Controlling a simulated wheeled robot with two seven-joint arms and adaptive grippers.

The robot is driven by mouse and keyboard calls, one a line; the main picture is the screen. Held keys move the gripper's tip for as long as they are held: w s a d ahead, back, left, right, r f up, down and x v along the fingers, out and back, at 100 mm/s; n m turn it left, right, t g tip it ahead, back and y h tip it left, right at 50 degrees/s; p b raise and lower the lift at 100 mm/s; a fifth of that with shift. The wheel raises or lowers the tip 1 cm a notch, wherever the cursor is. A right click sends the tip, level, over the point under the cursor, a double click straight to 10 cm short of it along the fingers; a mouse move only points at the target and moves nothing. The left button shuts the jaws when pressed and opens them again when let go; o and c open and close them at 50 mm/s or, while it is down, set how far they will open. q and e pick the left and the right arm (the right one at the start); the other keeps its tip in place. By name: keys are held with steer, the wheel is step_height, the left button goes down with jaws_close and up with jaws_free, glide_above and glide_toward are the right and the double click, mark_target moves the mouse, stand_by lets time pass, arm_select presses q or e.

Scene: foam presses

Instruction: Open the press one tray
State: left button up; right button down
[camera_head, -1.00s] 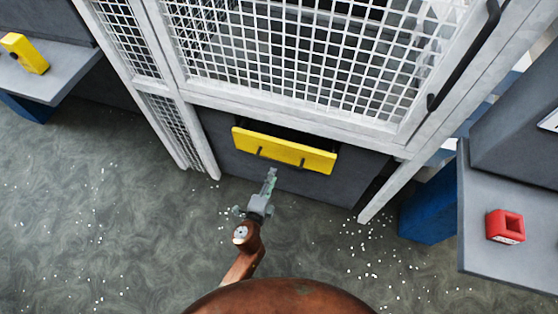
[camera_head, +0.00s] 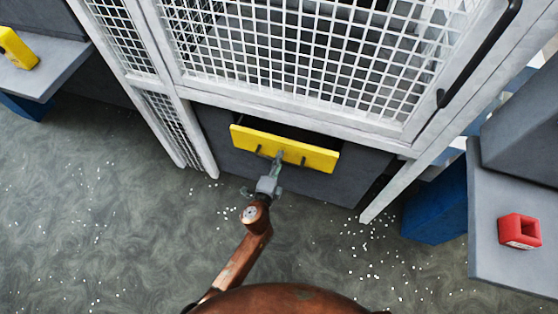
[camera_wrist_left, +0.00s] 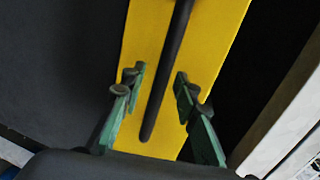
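The press one tray shows as a yellow front panel (camera_head: 315,157) set in the dark base below the mesh cage, with dark handle parts on it. My left gripper (camera_head: 277,160) is at the middle of this panel in the head view. In the left wrist view the two green fingers (camera_wrist_left: 160,92) stand apart on either side of a black handle bar (camera_wrist_left: 168,75), with a gap to the bar on both sides. Behind them is the yellow panel (camera_wrist_left: 215,35). The left gripper is open. My right gripper is not in view.
The white mesh cage (camera_head: 300,65) stands above the tray, with a black door handle (camera_head: 480,50) at its right. A grey table at the right holds a red block (camera_head: 519,231). A yellow object (camera_head: 17,48) lies on a table at the left.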

arm_select(q)
steer(key=shift+c, duration=0.2)
jaws_close()
stand_by(0.4)
